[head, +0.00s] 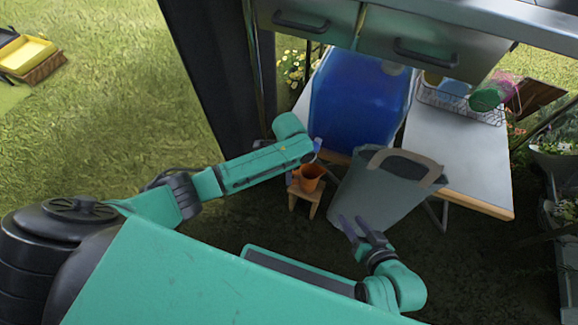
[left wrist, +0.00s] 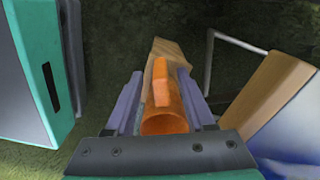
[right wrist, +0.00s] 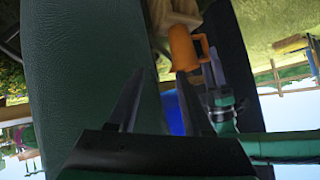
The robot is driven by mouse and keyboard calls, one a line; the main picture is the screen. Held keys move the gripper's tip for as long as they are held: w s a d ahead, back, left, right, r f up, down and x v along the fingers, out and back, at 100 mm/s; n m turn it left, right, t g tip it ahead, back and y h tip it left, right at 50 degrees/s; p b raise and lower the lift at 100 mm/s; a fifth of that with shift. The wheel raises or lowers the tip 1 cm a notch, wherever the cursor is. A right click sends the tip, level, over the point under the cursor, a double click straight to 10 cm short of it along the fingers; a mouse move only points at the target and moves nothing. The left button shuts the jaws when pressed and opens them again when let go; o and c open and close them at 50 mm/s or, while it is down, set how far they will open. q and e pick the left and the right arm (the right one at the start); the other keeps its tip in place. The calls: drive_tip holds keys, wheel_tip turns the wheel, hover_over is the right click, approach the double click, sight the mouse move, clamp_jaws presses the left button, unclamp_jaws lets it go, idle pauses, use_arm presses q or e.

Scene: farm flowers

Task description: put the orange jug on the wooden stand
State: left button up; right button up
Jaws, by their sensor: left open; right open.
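The orange jug (head: 310,178) stands upright on the small wooden stand (head: 305,199) in the head view. In the left wrist view the jug (left wrist: 165,118) lies between my open left fingers, its handle upward in the picture, with the wooden stand (left wrist: 172,52) beyond it. My left gripper (head: 317,152) is just above the jug in the head view, mostly hidden by its own arm. I cannot tell whether a finger touches it. My right gripper (head: 351,227) is open and empty, in front of the grey bin. The jug (right wrist: 184,48) also shows beyond it in the right wrist view.
The grey bin (head: 385,190) stands right of the stand. A blue barrel (head: 360,100) is behind. A table (head: 460,150) with a wire basket (head: 460,102) is at the right. Metal drawers (head: 420,45) overhang the back. Open grass (head: 130,100) lies at the left.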

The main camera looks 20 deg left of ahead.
use_arm(q)
wheel_tip(320, 180, up, 6)
drive_tip(key=p, duration=0.3)
drive_tip(key=shift+r, duration=0.1)
wheel_tip(320, 180, up, 6)
drive_tip(key=p, duration=0.2)
drive_tip(key=s+d+f+n+h, duration=0.1)
drive_tip(key=s+d+n+h, duration=0.3)
drive_tip(key=s, duration=0.4)
drive_tip(key=s+a+r+n+t+y, duration=0.1)
drive_tip(key=s+a+n+t+y, duration=0.1)
drive_tip(key=s+a+n, duration=0.5)
drive_tip(key=shift+s+a+r+n+y, duration=0.4)
drive_tip(key=shift+s+a, duration=0.65)
drive_tip(key=shift+a, duration=0.2)
use_arm(e)
drive_tip(key=s+d+r+g+h, duration=0.4)
drive_tip(key=s+d+r+g, duration=0.1)
drive_tip(key=d, duration=0.6)
wheel_tip(320, 180, up, 3)
drive_tip(key=shift+s+d+f+g+h, duration=0.2)
drive_tip(key=shift+s+d+g+h, duration=0.1)
drive_tip(key=shift+g, duration=0.6)
use_arm(q)
drive_tip(key=shift+w+p, duration=0.15)
drive_tip(key=shift+p, duration=0.85)
use_arm(e)
drive_tip(key=shift+w, duration=0.1)
